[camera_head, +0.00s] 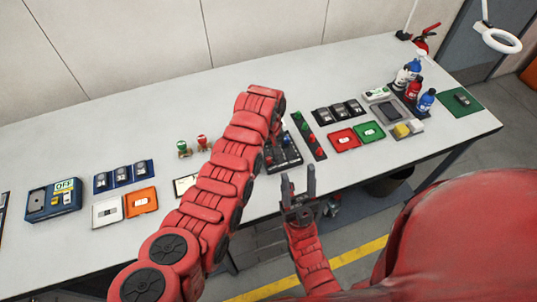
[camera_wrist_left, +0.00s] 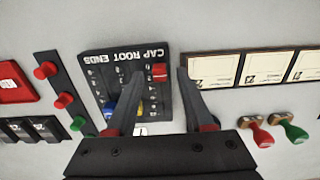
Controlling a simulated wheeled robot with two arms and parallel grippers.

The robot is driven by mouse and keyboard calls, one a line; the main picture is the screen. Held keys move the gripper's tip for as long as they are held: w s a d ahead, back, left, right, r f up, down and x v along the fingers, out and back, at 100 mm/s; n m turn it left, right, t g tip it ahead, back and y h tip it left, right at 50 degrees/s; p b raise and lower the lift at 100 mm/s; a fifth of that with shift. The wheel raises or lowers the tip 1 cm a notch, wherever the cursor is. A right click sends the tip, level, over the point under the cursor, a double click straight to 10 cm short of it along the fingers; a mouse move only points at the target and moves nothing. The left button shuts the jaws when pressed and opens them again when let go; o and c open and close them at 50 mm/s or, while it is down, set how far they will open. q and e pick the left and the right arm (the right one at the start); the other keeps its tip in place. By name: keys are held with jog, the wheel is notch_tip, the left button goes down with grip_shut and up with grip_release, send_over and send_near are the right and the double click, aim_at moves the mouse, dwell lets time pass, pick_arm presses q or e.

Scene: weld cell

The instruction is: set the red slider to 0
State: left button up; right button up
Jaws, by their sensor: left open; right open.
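The dark slider panel (camera_wrist_left: 92,68), lettered "CAP ROOT ENDS", lies on the table. Its red slider (camera_wrist_left: 159,72) is in the right-hand column, close to the lettering. A blue slider (camera_wrist_left: 110,108) and a yellow slider (camera_wrist_left: 138,107) are near the panel's opposite end. The scale marks are too small to read. My left gripper (camera_wrist_left: 152,77) is open over the panel, with the red slider between its fingertips in the picture; I cannot tell whether they touch. In the head view my left arm hides part of the panel (camera_head: 287,157). My right gripper (camera_head: 299,185) is open and empty near the front edge.
A strip of red and green buttons (camera_head: 309,136) stands right beside the panel. Red-handled (camera_head: 202,142) and green-handled (camera_head: 182,147) stamps stand to its left. A red tray (camera_head: 343,138), a green tray (camera_head: 368,131) and several bottles are further right.

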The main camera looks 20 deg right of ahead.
pick_arm(q)
jog(key=shift+f, duration=0.5)
grip_shut()
dwell(1.2)
